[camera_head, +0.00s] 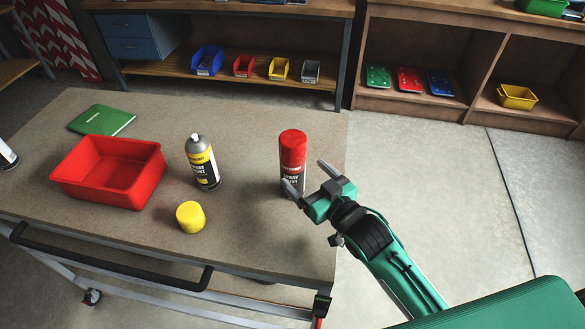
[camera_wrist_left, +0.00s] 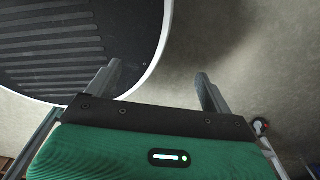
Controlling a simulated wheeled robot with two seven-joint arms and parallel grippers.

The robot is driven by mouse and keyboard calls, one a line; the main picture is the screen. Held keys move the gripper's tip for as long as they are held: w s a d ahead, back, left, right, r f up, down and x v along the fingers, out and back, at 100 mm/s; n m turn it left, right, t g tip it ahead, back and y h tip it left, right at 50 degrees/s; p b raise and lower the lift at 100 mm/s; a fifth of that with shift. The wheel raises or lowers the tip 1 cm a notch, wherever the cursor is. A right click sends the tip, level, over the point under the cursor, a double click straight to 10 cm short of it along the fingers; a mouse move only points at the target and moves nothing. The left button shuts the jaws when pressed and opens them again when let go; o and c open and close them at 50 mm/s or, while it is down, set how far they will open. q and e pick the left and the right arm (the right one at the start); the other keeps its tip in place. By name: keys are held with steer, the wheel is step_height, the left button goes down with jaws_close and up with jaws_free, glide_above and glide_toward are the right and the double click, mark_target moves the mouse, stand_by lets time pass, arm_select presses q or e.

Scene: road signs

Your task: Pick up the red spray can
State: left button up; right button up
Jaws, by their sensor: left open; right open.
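The red spray can (camera_head: 293,158) stands upright on the table near its right edge, with a red cap and a dark lower label. My right gripper (camera_head: 308,178) is open at the can's right front. One finger overlaps the can's lower part in the head view, and the other is to the right of it. I cannot tell whether a finger touches the can. My left gripper (camera_wrist_left: 157,82) shows only in the left wrist view, open with nothing between its fingers, above the floor and part of a dark round ribbed surface.
On the table (camera_head: 255,240) are a yellow spray can (camera_head: 203,163), a yellow cap (camera_head: 190,217), a red bin (camera_head: 108,171) and a green book (camera_head: 101,120). A white-and-dark object (camera_head: 7,156) is cut off at the left edge. Shelves with small bins stand behind.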

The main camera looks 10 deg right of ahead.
mark_target(300, 169)
steer(key=x, duration=0.2)
steer(key=shift+w+a, duration=0.1)
steer(key=shift+w, duration=0.25)
steer(key=shift+w+a, duration=0.1)
steer(key=shift+w, duration=0.1)
steer(key=shift+p, duration=0.35)
steer(key=shift+w+a+r+p, duration=0.1)
steer(key=shift+w+a+p, duration=0.05)
steer(key=shift+w+p, duration=0.2)
steer(key=p+x, duration=0.1)
steer(key=x, duration=0.2)
steer(key=shift+w+p, duration=0.3)
arm_select(q)
steer(key=r, duration=0.1)
steer(key=w+r, duration=0.1)
steer(key=r, duration=0.1)
steer(key=shift+w+a+r, duration=0.15)
steer(key=shift+w+r, duration=0.05)
steer(key=shift+r, duration=0.05)
arm_select(e)
steer(key=shift+w+a+f, duration=0.2)
steer(key=shift+w+f, duration=0.1)
steer(key=shift+w, duration=0.05)
